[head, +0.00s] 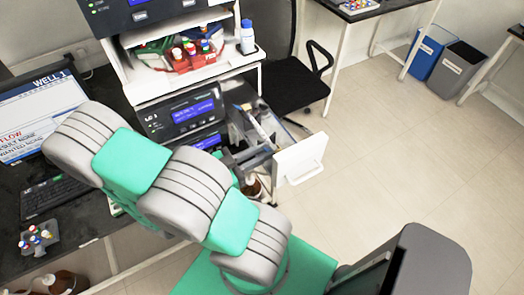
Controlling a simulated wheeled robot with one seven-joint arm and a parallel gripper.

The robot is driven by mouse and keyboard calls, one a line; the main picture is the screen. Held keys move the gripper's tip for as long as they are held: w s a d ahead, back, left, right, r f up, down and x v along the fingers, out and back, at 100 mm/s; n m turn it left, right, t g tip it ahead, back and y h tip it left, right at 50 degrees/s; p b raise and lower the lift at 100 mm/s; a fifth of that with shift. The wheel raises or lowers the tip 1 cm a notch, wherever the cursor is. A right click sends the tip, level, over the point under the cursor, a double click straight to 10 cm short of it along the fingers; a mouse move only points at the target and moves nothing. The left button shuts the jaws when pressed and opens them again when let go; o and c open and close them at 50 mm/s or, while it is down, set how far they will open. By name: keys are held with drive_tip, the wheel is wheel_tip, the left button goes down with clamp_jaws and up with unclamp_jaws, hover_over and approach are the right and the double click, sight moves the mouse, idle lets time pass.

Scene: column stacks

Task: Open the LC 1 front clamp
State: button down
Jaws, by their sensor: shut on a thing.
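A pale tube-like part (263,126) lies in the drawer. My dark gripper (264,153) reaches over the drawer's near side, close behind the white front. It is shut on a small part there, which seems to be the front clamp. The gripper and arm hide most of the clamp, and I cannot tell how far it is turned.
A red rack of capped bottles (192,56) and a white bottle (247,37) sit on the stack above. A laptop (40,110) and a small vial rack (38,240) are on the left bench. A black chair (298,90) stands behind the drawer. The floor at right is clear.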

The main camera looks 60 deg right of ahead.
drive_tip(key=c, duration=1.3)
unclamp_jaws()
drive_tip(key=shift+s+f, duration=0.1)
drive_tip(key=shift+v, duration=3.95)
